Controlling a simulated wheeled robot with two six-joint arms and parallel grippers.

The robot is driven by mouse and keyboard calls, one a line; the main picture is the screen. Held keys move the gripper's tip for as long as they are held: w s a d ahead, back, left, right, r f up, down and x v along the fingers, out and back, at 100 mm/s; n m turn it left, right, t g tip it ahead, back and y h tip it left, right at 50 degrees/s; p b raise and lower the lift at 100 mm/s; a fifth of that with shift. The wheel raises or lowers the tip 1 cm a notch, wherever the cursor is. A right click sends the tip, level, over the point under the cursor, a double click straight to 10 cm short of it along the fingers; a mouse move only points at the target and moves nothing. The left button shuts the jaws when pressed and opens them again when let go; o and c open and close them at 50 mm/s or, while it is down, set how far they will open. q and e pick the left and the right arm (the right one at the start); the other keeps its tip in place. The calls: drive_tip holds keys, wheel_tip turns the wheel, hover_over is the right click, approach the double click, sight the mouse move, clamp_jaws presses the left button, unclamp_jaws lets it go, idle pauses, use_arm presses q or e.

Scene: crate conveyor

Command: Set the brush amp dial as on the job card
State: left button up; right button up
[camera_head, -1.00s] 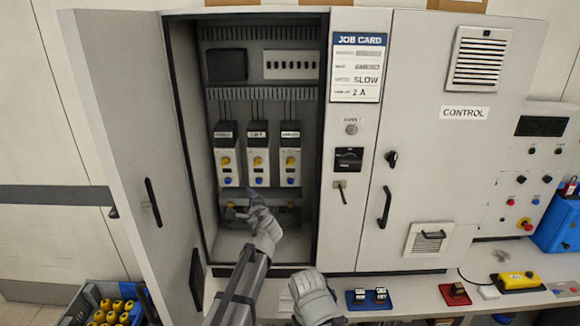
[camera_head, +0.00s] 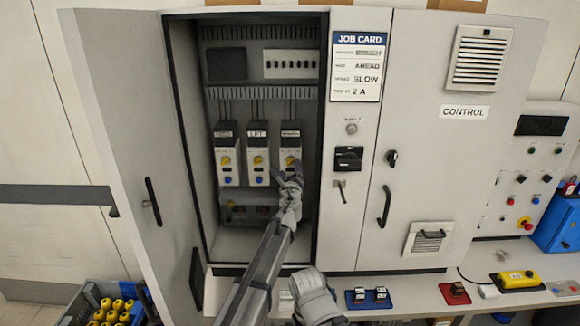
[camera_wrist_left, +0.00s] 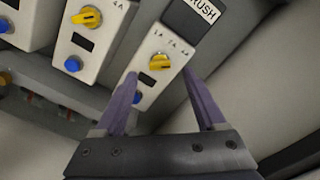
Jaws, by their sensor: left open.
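The brush amp dial is a yellow knob (camera_head: 290,160) on the rightmost of three grey units inside the open cabinet. It also shows in the left wrist view (camera_wrist_left: 159,62), under a label ending in "RUSH" and marks that look like 1 A, 2 A and 4 A. I cannot tell which mark it points at. My left gripper (camera_head: 290,176) is open just below the dial. In the left wrist view its fingers (camera_wrist_left: 160,78) stand either side of the dial, apart from it. The job card (camera_head: 357,68) reads AHEAD, SLOW and 2 A. A grey part, perhaps my right gripper (camera_head: 314,297), shows at bottom.
Two similar units (camera_head: 227,155) (camera_head: 257,155) stand left of the brush unit. Below the dial is a blue button (camera_wrist_left: 137,97). The cabinet's right inner wall is close to the gripper. The open door (camera_head: 130,160) is at left. A handle switch (camera_head: 348,158) is on the right-hand panel.

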sight(290, 163)
use_arm(q)
drive_tip(key=w, duration=0.4)
drive_tip(key=shift+s, duration=0.1)
clamp_jaws()
idle(0.4)
